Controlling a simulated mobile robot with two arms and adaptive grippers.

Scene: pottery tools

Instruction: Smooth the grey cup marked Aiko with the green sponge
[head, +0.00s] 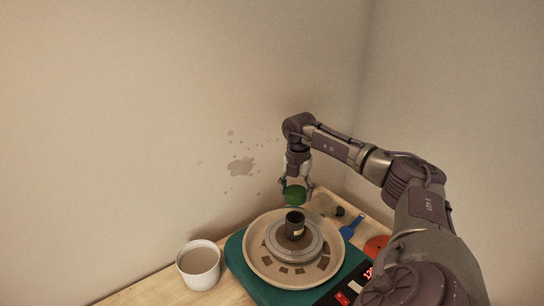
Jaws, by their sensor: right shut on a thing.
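My right gripper (296,188) points down just behind and above the cup. It is shut on the green sponge (295,196). The sponge shows right above the cup's rim in the picture; I cannot tell whether they touch. My left gripper is out of view.
The wheel's beige splash pan (254,252) sits on a teal base (238,270) with a red display. A white bucket (199,271) of liquid stands left of it. A blue-handled tool (352,227), a dark small item (340,211) and an orange-red disc (376,245) lie right. Walls close in behind.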

